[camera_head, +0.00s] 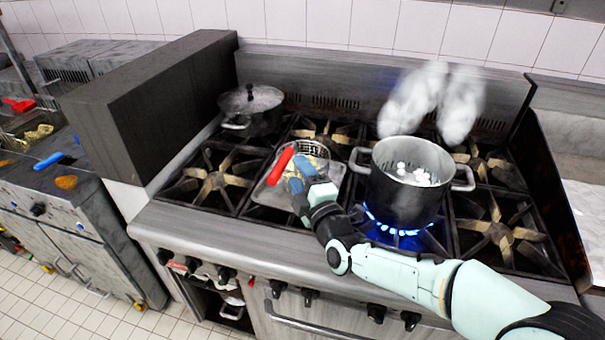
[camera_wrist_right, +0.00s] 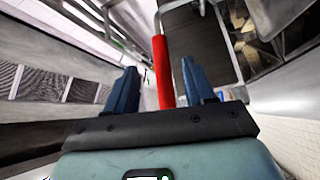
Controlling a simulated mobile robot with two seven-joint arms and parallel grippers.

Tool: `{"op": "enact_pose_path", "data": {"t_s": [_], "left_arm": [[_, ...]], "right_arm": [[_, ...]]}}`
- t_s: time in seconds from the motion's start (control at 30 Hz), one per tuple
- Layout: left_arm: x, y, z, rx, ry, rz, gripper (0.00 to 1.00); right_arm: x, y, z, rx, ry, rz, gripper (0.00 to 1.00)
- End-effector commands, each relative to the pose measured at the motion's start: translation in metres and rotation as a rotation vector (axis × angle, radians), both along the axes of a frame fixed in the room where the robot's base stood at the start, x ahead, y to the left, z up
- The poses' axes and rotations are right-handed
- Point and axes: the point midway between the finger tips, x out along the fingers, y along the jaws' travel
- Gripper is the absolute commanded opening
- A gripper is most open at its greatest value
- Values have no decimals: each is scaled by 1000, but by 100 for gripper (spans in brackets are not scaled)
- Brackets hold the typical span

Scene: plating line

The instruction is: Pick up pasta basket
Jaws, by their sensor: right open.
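The pasta basket (camera_head: 312,150), a wire mesh basket with a red handle (camera_head: 280,167), sits on a metal tray (camera_head: 268,197) on the stove, left of the steaming pot. Its handle points to the lower left in the head view. My right gripper (camera_head: 299,178) is at the handle with its blue fingers apart. Contact cannot be told. Part of the basket is hidden behind the gripper in the head view. My left gripper is not in view.
A steaming pot (camera_head: 400,200) stands over a lit blue flame, close to my right arm. A lidded pot (camera_head: 250,108) stands at the back left. A dark upright panel (camera_head: 150,105) borders the stove on the left. Fryers with red and blue handles (camera_head: 48,161) lie beyond it.

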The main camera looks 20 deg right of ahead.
Motion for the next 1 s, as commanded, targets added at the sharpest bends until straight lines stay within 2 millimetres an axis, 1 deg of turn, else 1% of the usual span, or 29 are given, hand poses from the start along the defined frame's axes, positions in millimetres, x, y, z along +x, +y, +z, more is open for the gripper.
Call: {"op": "enact_pose_path", "data": {"t_s": [0.17,0.33,0.43,0.53,0.73,0.77,0.8,0.87,0.9,0.93,1.0], "left_arm": [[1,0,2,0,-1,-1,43],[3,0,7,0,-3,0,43],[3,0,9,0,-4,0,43],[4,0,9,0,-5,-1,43],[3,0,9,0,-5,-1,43],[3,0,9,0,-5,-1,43],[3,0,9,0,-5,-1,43],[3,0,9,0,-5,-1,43],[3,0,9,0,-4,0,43],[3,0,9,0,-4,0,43],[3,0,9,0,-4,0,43]], "right_arm": [[12,4,1,-2,2,0,54],[37,12,3,-4,1,0,54],[48,11,4,-3,0,-1,54],[54,12,4,-1,1,-1,54],[54,12,4,1,1,-1,54],[54,12,4,1,1,-1,51],[54,12,4,1,1,-1,38],[54,12,4,1,1,-1,18],[54,12,4,1,1,-1,5],[54,12,4,1,1,-1,0],[54,12,7,0,-8,-1,0]]}}
